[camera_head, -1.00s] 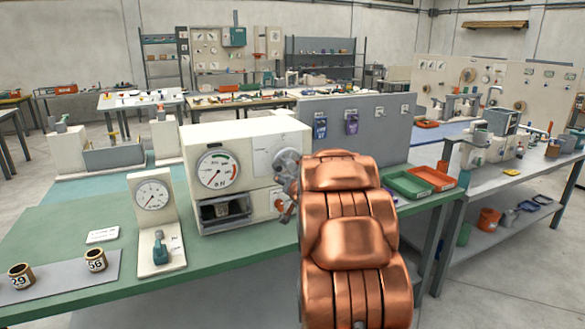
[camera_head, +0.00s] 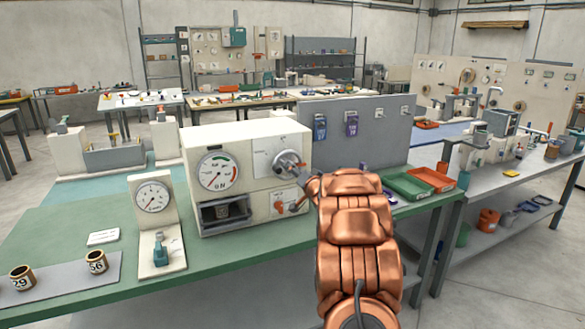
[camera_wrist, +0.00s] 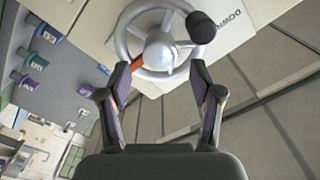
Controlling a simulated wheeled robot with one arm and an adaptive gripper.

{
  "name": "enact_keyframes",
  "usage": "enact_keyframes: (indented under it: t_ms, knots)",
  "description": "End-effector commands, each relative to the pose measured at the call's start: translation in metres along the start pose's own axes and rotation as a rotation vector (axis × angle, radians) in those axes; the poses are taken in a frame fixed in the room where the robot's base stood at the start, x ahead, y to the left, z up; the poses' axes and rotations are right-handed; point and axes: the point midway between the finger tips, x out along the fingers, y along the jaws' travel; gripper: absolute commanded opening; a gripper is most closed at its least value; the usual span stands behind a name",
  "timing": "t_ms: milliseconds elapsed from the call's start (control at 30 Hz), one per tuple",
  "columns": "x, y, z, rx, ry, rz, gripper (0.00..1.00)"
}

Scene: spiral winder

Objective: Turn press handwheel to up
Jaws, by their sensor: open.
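The press handwheel (camera_head: 288,164) is a grey metal wheel on the right of the cream press front. In the wrist view the spoked handwheel (camera_wrist: 158,47) is at the top centre, its black knob (camera_wrist: 201,27) at the upper right beside the printed word DOWN. My gripper (camera_wrist: 160,67) is open and empty, with its two fingers spread below the wheel and the tips overlapping its lower rim in the picture. In the head view my copper arm stands right of and below the wheel, hiding most of the gripper. The gripper looks apart from the wheel.
An orange-red lever (camera_head: 281,206) sits below the handwheel. A dial gauge (camera_head: 217,171) and an open bay are left on the press. A green tray (camera_head: 407,187) and a red tray (camera_head: 432,179) lie right of my arm. A grey panel (camera_head: 385,130) stands behind.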

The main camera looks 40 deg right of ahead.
Motion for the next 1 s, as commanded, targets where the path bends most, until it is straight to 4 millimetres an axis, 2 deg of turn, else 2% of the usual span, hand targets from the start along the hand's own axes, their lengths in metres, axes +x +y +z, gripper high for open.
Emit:
enact_keyframes:
  t_ms: [300, 667, 1000]
  knots:
    - [0.032, 0.0, 0.001, 0.0, -0.003, 0.001, 0.65]
    - [0.037, 0.0, 0.002, 0.001, -0.002, 0.001, 0.65]
    - [0.037, 0.0, 0.002, 0.001, -0.002, 0.002, 0.29]
